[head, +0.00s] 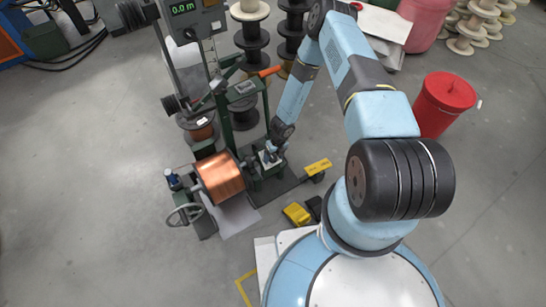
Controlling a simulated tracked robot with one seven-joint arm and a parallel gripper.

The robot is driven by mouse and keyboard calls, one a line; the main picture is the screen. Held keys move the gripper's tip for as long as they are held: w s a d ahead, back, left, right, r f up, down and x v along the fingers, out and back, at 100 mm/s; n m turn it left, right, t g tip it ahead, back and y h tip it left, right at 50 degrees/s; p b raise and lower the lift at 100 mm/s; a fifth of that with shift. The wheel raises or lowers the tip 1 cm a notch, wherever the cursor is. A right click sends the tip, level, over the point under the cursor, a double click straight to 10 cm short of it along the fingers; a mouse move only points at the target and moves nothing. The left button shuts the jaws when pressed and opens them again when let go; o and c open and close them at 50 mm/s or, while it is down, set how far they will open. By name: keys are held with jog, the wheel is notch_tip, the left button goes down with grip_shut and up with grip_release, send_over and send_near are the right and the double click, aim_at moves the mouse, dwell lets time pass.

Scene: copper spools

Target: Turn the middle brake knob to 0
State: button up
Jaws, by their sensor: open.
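My gripper (271,152) is at the end of my blue arm, pointing down at the small green stand (266,182) of the winding machine. It is open, but its fingertips are tiny here. The brake knobs, including the middle one, cannot be made out; they are too small or hidden by the gripper. I cannot tell whether the fingers touch or surround a knob, or what setting it has. A copper-wound spool (221,177) sits on the machine just left of the gripper.
A green upright frame with a red-handled lever (269,71) stands just behind the gripper. A handwheel (186,215) is at front left. A yellow pedal (297,213) and a yellow-topped piece (318,167) are nearby.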

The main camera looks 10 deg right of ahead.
jog(key=c, duration=1)
jog(key=shift+a, duration=0.25)
jog(key=shift+c, duration=0.2)
jog(key=shift+d, duration=0.1)
